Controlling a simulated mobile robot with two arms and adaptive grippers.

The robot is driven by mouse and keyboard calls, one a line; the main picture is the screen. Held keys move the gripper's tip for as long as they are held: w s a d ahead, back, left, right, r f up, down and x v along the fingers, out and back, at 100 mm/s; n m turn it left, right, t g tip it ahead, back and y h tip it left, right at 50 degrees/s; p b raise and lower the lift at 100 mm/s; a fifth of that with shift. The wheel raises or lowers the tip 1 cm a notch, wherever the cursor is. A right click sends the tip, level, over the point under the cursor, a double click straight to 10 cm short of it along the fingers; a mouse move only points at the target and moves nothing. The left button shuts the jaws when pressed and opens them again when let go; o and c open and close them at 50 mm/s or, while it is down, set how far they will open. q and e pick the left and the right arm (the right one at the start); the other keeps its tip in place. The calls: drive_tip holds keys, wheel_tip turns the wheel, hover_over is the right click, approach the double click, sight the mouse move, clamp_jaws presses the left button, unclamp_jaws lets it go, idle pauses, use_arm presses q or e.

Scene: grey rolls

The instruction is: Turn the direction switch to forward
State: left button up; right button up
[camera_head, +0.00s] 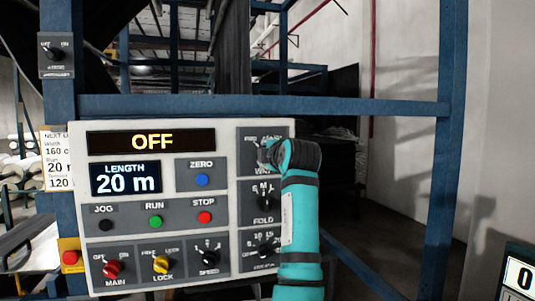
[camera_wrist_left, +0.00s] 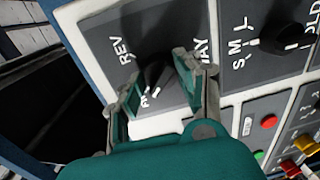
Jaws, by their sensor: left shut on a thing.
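The direction switch is a black knob (camera_wrist_left: 158,72) on a dark plate marked WAY at the upper right of the control panel (camera_head: 80,210). My left gripper (camera_head: 266,153) is at this plate in the head view and hides most of the knob. In the left wrist view my left gripper (camera_wrist_left: 160,92) has one finger on each side of the knob and is shut on it. A white mark on the knob lies near a label partly hidden by the gripper. The REV label is clear, away from that mark. My right gripper is not in view.
The FOLD knob (camera_head: 264,196) sits just below the direction switch, with another knob under it. The panel display (camera_head: 152,142) reads OFF. Run (camera_head: 155,221) and stop (camera_head: 204,217) buttons are to the left. Blue frame bars (camera_head: 270,106) cross behind and above the panel.

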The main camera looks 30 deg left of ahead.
use_arm(q)
drive_tip(key=shift+f, duration=0.1)
drive_tip(key=o, duration=1.2)
drive_tip(key=shift+c, duration=0.2)
drive_tip(key=v, duration=1.2)
drive_tip(key=shift+w, duration=0.1)
